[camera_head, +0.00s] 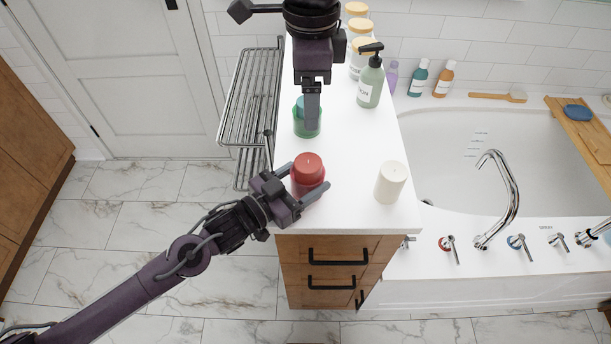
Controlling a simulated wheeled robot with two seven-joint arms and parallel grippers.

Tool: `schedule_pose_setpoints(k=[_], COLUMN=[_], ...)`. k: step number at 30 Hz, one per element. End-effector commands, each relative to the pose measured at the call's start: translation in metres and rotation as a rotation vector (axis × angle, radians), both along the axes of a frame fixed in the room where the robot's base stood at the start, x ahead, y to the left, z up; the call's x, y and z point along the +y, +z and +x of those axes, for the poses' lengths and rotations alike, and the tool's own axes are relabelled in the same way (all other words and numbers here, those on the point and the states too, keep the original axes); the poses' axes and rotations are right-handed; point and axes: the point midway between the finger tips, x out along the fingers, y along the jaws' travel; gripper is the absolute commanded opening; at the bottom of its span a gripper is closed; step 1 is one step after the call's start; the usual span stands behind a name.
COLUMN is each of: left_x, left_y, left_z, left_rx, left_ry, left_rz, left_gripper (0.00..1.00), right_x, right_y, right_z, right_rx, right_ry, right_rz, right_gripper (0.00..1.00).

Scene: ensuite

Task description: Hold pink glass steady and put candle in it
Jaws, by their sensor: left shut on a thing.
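A red candle (308,164) with a small wick stands upright near the front left of the white counter. Its lower part appears to sit inside a reddish-pink glass (307,190), partly hidden by my gripper. My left gripper (307,186) is shut around that glass, one finger on each side. My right gripper (312,112) points down at a green glass (302,130) with a teal candle in it, behind the red one. Its fingers are seen edge-on, so I cannot tell whether they are open or touch that candle. A white candle (390,183) stands to the right.
The white counter (345,205) is narrow, with a wire rack (250,100) on its left and a bathtub (440,150) on its right. A green pump bottle (370,82) and several jars (358,45) stand farther back.

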Motion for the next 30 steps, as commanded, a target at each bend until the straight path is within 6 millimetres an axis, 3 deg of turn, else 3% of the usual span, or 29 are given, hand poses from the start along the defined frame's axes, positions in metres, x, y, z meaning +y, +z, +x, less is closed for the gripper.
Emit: schedule_pose_setpoints(k=[5,6,11,22,30], left_x=[0.000,0.000,0.000,0.005,0.044], left_y=[0.000,0.000,0.000,-0.001,-0.002], left_z=[0.000,0.000,0.000,-0.004,-0.037], left_rx=[-0.001,-0.001,-0.001,0.001,0.005], left_ry=[0.000,0.000,0.000,0.001,0.000], left_rz=[-0.001,-0.001,-0.001,0.000,0.004], left_gripper=[0.38,0.67,0.88,0.88,0.88], right_x=[0.000,0.000,0.000,0.000,0.000], right_y=[0.000,0.000,0.000,0.000,0.000], right_z=[0.000,0.000,0.000,0.000,0.000], right_rx=[0.000,0.000,0.000,0.000,-0.001], right_ry=[0.001,0.001,0.000,0.000,0.001], right_rz=[0.000,0.000,0.000,0.000,0.000], right_gripper=[0.75,0.75,0.75,0.75,0.75])
